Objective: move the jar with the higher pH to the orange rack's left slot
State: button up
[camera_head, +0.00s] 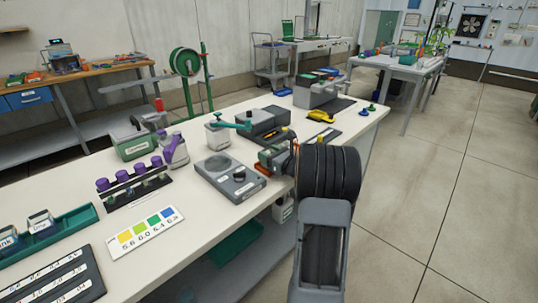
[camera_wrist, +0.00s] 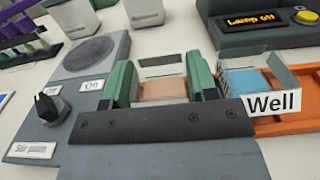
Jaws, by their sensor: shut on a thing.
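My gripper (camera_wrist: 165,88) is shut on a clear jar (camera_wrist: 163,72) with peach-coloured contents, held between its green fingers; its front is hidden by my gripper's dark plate. Right of it, a clear jar labelled "Well" (camera_wrist: 272,101) with blue contents stands in the orange rack (camera_wrist: 291,128). The rack's left part is hidden behind my gripper, so I cannot tell whether the held jar touches it. In the head view, my gripper (camera_head: 273,156) is beside the grey stirrer, and the orange rack is mostly covered. A colour chart (camera_head: 145,231) with pH numbers lies on the bench.
A grey stirrer (camera_head: 227,176) with a knob stands left of my gripper. A box with a display reading "Lamp Off" (camera_wrist: 263,20) stands behind the rack. Purple-capped bottles (camera_head: 122,177) and a green tray (camera_head: 75,226) with labelled jars are at the left.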

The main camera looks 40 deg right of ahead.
jog(key=shift+f+b, duration=0.15)
jog(key=shift+b, duration=0.25)
jog(key=o, duration=1)
jog(key=shift+c, duration=0.2)
jog(key=shift+r+p, duration=0.4)
jog(key=shift+p, duration=0.2)
jog(key=s+d, duration=0.2)
jog(key=s, duration=1)
jog(key=shift+f+b, duration=0.2)
jog(key=shift+b, duration=0.2)
jog(key=shift+w, duration=0.1)
